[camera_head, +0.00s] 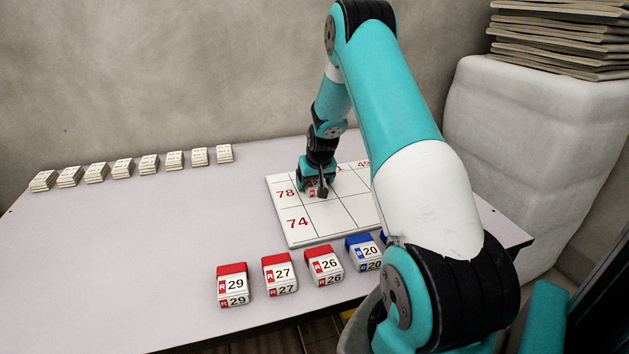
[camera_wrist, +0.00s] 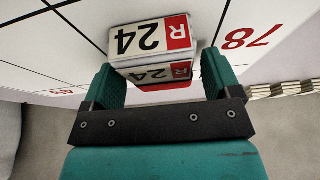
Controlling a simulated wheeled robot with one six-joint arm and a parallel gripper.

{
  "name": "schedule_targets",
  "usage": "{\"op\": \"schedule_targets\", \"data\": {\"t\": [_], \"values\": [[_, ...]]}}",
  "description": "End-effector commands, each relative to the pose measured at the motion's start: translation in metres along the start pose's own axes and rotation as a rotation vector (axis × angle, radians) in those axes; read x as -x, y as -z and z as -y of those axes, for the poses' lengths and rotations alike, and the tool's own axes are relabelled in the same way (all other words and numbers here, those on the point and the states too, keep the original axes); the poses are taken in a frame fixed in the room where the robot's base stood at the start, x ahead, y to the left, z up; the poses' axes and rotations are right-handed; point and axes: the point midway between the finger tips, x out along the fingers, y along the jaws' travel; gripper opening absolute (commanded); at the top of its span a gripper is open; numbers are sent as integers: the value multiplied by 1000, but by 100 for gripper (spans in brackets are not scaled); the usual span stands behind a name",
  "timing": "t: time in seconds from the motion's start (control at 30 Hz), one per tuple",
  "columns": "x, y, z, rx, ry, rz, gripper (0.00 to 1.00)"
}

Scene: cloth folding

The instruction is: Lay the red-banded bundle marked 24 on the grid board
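The red-banded bundle marked 24 (camera_wrist: 148,38) lies at the board surface in the wrist view, its number upside down. In the head view its small visible part (camera_head: 313,194) shows under my gripper. My gripper (camera_wrist: 158,80) has a teal finger on each side of the bundle, with a narrow gap at least at the right finger; it appears open around it. In the head view my gripper (camera_head: 316,190) is low over the cell right of 78. The white grid board (camera_head: 299,222) shows red numbers 78, 74 and 49; my arm hides its right part.
Red-banded bundles 29 (camera_head: 234,286), 27 (camera_head: 280,273) and 26 (camera_head: 325,265) and a blue-banded 20 (camera_head: 363,252) stand along the near table edge. Several pale stacks (camera_head: 123,168) line the back left. The table's left middle (camera_head: 130,240) is clear.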

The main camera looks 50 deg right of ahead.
Motion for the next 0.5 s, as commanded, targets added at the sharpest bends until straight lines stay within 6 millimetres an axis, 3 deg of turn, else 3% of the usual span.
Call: {"op": "schedule_targets", "data": {"t": [0.3,0.5], "values": [[2,1,0,0,0,0,91],[26,3,0,0,0,-4,91]]}}
